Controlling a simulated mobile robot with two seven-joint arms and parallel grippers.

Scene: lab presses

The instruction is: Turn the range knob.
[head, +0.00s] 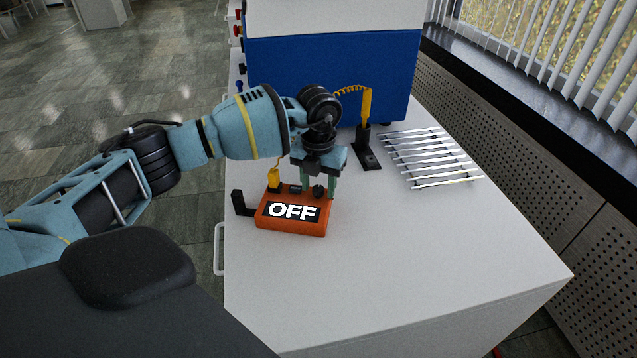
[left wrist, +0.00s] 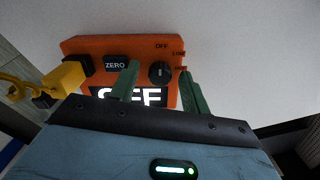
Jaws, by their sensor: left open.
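The orange meter box (head: 291,230) sits on the white bench top, its display reading OFF. It also shows in the left wrist view (left wrist: 84,44). My right gripper is out of view.
A yellow connector (head: 274,179) plugs in beside the ZERO button (left wrist: 116,63). A yellow probe (head: 366,106) stands in a black holder behind, near a blue machine (head: 330,75). Several metal rods (head: 430,160) lie at the right. The front of the bench (head: 430,260) is clear.

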